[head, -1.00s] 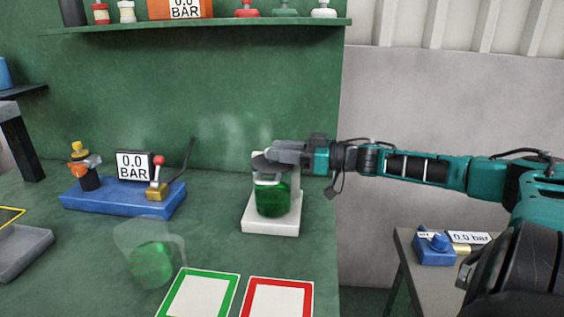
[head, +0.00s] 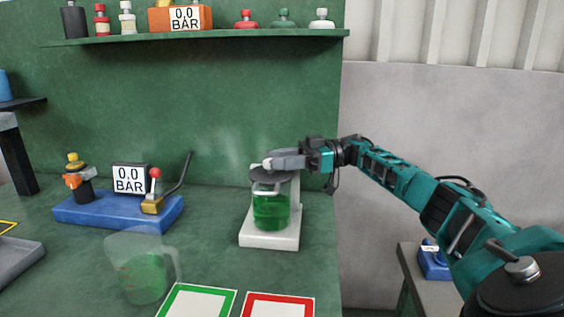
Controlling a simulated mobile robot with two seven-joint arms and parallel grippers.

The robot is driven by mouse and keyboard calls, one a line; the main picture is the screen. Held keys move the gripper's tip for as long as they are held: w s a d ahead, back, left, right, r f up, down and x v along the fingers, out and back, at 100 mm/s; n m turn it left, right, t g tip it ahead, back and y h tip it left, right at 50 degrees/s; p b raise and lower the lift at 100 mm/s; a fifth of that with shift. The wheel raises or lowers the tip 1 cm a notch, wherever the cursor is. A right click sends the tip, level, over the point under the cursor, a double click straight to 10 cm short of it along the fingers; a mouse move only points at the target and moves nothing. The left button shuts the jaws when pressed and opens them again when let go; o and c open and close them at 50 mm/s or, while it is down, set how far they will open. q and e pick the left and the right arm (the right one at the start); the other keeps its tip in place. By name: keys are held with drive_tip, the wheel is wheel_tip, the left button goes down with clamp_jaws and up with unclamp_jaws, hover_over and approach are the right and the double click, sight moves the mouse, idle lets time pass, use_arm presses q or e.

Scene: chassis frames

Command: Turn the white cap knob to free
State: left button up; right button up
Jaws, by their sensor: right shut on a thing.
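The white cap knob (head: 267,164) sits on the dark round lid (head: 268,176) of a clear vessel with green liquid (head: 270,212). The vessel stands upright on a white stand (head: 270,240) at the table's right side. My right gripper (head: 274,162) reaches in from the right, level above the lid, and is shut on the knob. Its fingers hide part of the knob, and any mark showing the knob's turn is too small to read. My left gripper is out of view.
A blue base (head: 115,212) with a 0.0 BAR display (head: 130,178) and a red-topped lever stands at left. A translucent jug (head: 140,268) with green liquid stands in front. Green-framed (head: 198,302) and red-framed (head: 278,305) cards lie near the front edge. A shelf (head: 210,38) runs above.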

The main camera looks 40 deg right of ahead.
drive_tip(key=shift+w+n+g+y, duration=0.1)
drive_tip(key=shift+n+g+y, duration=0.25)
drive_tip(key=shift+g, duration=0.25)
drive_tip(key=o, duration=1)
drive_tip(key=shift+o, duration=0.2)
drive_tip(key=shift+s+d, duration=0.2)
drive_tip(key=shift+d, duration=0.35)
use_arm(q)
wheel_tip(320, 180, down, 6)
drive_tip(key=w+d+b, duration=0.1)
drive_tip(key=b, duration=0.8)
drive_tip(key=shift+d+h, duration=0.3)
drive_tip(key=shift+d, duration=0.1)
use_arm(e)
drive_tip(key=v, duration=0.6)
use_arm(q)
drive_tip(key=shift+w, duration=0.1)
use_arm(e)
drive_tip(key=shift+s+d, duration=0.1)
